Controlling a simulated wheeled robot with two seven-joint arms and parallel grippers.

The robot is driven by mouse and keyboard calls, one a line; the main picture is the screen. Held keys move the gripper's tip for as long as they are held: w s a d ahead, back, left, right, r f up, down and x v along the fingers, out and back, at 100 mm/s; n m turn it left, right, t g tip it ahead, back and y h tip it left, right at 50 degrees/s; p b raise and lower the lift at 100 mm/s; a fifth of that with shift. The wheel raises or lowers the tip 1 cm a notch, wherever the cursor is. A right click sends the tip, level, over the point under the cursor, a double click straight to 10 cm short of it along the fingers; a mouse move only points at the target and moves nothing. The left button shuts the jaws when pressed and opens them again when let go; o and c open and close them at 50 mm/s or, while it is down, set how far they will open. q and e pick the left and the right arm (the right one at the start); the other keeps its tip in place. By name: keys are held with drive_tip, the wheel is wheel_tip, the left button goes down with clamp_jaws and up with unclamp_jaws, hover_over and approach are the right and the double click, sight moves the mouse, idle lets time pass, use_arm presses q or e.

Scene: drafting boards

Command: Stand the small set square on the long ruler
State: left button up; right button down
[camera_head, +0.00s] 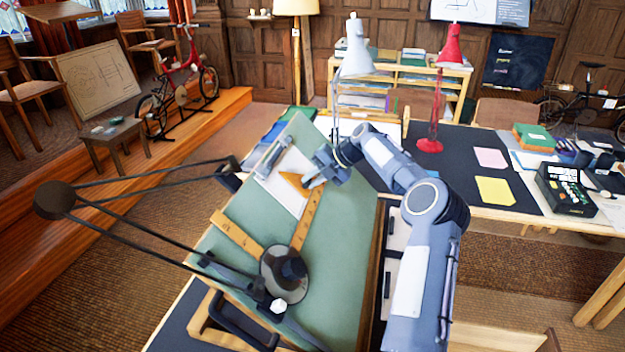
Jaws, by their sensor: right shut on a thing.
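The small set square (291,179) is an orange-brown triangle over the white sheet on the green drafting board. My right gripper (312,182) reaches in from the right and is shut on the set square at its right side. The long ruler (306,220) is a wooden strip running up the board from the round drafting head, its upper end close to the gripper. The set square is by that upper end; I cannot tell whether they touch. The gripper hides part of this area. My left gripper is out of view.
The green board (345,235) is tilted. A shorter wooden ruler (237,235) and the round drafting head (286,273) lie on it. The drafting machine's dark rods (140,238) extend left. A white lamp (356,60) stands behind the board, and a red lamp (430,145) stands on the dark table.

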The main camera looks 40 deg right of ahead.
drive_tip(key=shift+s+d+f+b, duration=0.1)
drive_tip(key=shift+s+f+b, duration=0.1)
drive_tip(key=shift+b, duration=0.15)
idle(0.3)
drive_tip(key=c, duration=1.3)
unclamp_jaws()
drive_tip(key=shift+c, duration=0.2)
drive_tip(key=shift+s+d+r, duration=0.25)
drive_tip(key=shift+d+r, duration=0.05)
drive_tip(key=b+v, duration=0.1)
drive_tip(key=v, duration=0.6)
drive_tip(key=shift+b, duration=0.3)
drive_tip(key=shift+w+a, duration=0.1)
drive_tip(key=shift+a, duration=0.1)
